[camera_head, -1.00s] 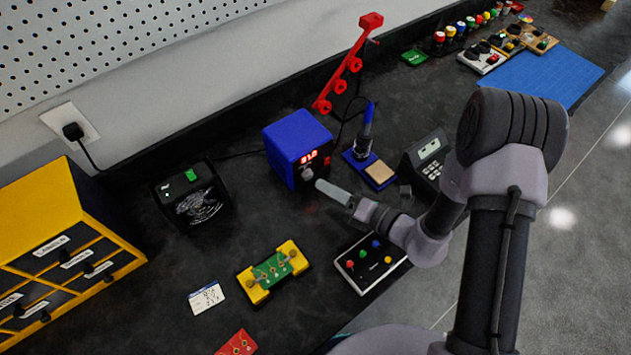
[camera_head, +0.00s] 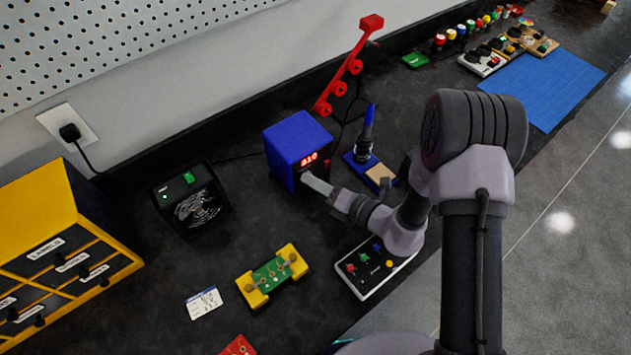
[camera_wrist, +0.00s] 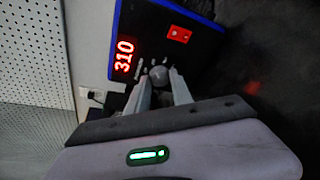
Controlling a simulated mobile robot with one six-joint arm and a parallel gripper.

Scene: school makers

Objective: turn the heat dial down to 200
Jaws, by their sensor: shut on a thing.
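The blue soldering station (camera_head: 297,140) stands on the dark bench, and its dark front panel also shows in the wrist view (camera_wrist: 150,30). Its red display (camera_wrist: 124,56) reads 310 in the wrist view. The round grey heat dial (camera_wrist: 159,75) is on the panel below the display. My gripper (camera_wrist: 161,84) is at the panel with its two fingers on either side of the dial, shut on it. In the head view my gripper (camera_head: 312,184) reaches the station's front and hides the dial.
A soldering iron in its stand (camera_head: 363,148) is just right of the station. A black fan box (camera_head: 190,198) stands to the left. A yellow board holder (camera_head: 272,276) and a button panel (camera_head: 376,268) lie in front. A red switch (camera_wrist: 179,34) is on the station's panel.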

